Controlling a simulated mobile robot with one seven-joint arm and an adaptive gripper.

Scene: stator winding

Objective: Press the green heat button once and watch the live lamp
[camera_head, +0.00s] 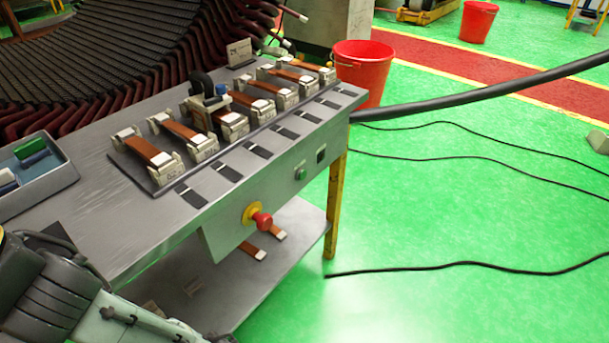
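The green heat button (301,174) is on the front panel of the metal bench, below the right part of the top. A red mushroom button on a yellow ring (259,216) sticks out of the panel to the left of the green button. Part of my arm shows at the lower left. My gripper is not in view.
The bench top (112,187) carries a row of copper-coloured bars in pale clamps (148,151). A blue tray (42,180) sits at the left. A red bucket (363,68) stands behind the bench. A thick black hose (470,96) runs rightward. Green floor is open at right, with thin cables.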

